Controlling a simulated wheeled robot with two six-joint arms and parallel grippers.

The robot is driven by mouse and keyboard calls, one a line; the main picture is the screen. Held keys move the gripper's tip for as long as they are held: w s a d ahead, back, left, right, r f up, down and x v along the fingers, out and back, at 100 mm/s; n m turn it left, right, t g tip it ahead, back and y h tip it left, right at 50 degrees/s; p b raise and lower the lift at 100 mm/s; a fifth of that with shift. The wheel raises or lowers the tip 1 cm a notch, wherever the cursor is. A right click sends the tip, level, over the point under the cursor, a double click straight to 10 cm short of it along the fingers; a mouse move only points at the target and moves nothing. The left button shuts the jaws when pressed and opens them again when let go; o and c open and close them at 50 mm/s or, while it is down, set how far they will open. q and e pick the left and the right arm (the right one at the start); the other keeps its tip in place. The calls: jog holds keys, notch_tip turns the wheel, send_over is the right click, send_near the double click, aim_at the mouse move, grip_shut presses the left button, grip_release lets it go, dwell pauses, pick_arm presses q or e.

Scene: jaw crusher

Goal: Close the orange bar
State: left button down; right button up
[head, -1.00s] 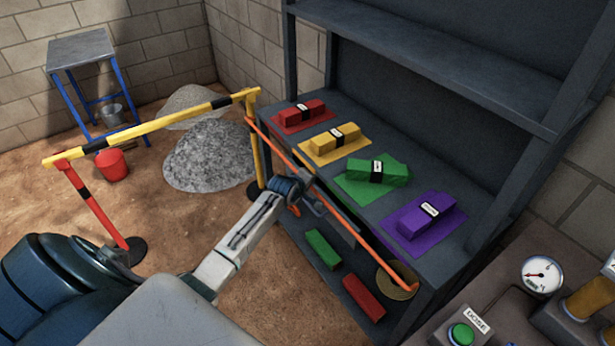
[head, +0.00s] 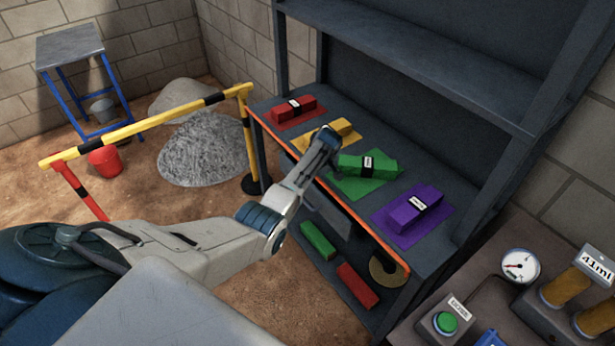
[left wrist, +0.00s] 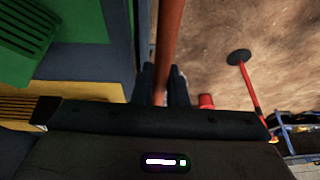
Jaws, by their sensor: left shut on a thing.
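The orange bar (head: 376,239) runs along the front edge of the dark shelf unit, from near the yellow-black barrier post to the right front corner. It looks close against the shelf edge; whether it touches is hard to tell. My left arm reaches in from the left, its end over the shelf's front edge by the yellow and green blocks. In the left wrist view the bar (left wrist: 166,40) runs down between the fingers of my left gripper (left wrist: 163,88), which is shut on it. The fingertips are hidden in the head view. My right gripper is out of view.
Red (head: 295,108), yellow (head: 341,127), green (head: 381,167) and purple (head: 413,207) blocks lie on coloured mats on the shelf. A yellow-black barrier (head: 150,127) stands left. A control box with a green button (head: 445,322) and gauge (head: 520,266) is at bottom right.

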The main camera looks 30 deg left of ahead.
pick_arm(q)
jog(key=shift+w+d+g+y+b, duration=0.15)
jog(key=shift+w+g+y+b, duration=0.2)
jog(key=shift+g+b, duration=0.65)
jog(key=c, duration=1.5)
grip_release()
jog(key=shift+o, duration=0.2)
